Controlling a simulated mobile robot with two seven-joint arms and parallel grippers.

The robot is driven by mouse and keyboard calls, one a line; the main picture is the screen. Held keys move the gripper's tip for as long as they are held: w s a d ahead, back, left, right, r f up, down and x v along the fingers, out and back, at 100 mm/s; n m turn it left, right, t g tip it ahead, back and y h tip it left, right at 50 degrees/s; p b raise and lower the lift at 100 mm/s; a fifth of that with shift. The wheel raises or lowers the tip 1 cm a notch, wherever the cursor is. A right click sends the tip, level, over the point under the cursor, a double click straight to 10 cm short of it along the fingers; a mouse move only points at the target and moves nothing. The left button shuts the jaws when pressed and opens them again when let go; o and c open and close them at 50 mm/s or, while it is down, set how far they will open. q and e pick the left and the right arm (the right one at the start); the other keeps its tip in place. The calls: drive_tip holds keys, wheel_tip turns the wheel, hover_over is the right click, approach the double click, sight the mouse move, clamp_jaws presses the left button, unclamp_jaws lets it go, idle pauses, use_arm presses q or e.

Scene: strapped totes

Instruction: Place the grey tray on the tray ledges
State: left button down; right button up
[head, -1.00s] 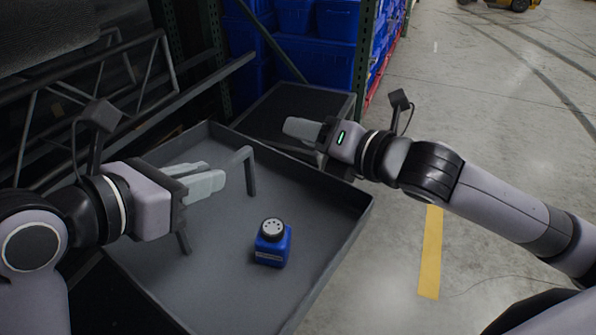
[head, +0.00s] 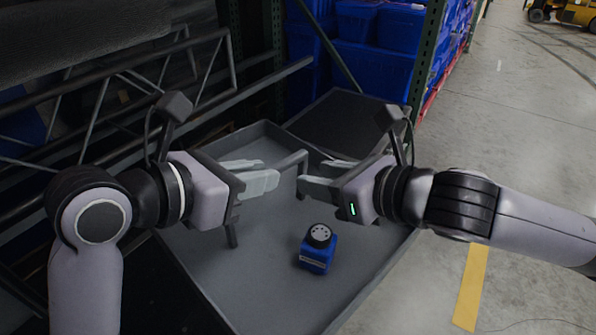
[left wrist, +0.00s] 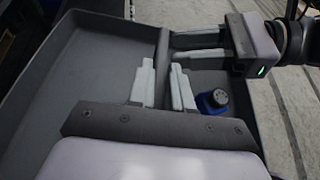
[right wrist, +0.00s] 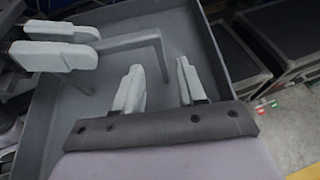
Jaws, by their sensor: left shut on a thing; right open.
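The grey tray (head: 278,290) is a shallow, wide tray with raised walls. A grey bar handle (head: 292,160) stands up from its floor; its bar and corner also show in the right wrist view (right wrist: 135,41). My left gripper (head: 256,178) is shut on the handle's bar, towards its left part. My right gripper (head: 325,176) is open close to the handle's right end; in the right wrist view its fingers (right wrist: 158,85) are apart with the handle's leg seen between them. I cannot make out the tray ledges.
A dark, flat-topped case (head: 350,122) is behind the tray. Metal tube frames (head: 110,90) stand at the left. Shelving with blue bins (head: 375,60) is at the back. Open concrete floor (head: 530,130) with a yellow line (head: 471,285) lies at the right.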

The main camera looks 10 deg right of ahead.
sight(293, 195)
use_arm(q)
drive_tip(key=shift+r, duration=0.1)
use_arm(e)
drive_tip(key=shift+x, duration=3.55)
clamp_jaws()
use_arm(q)
drive_tip(key=c, duration=1)
unclamp_jaws()
use_arm(e)
drive_tip(key=shift+r, duration=0.15)
use_arm(q)
drive_tip(key=shift+o, duration=0.2)
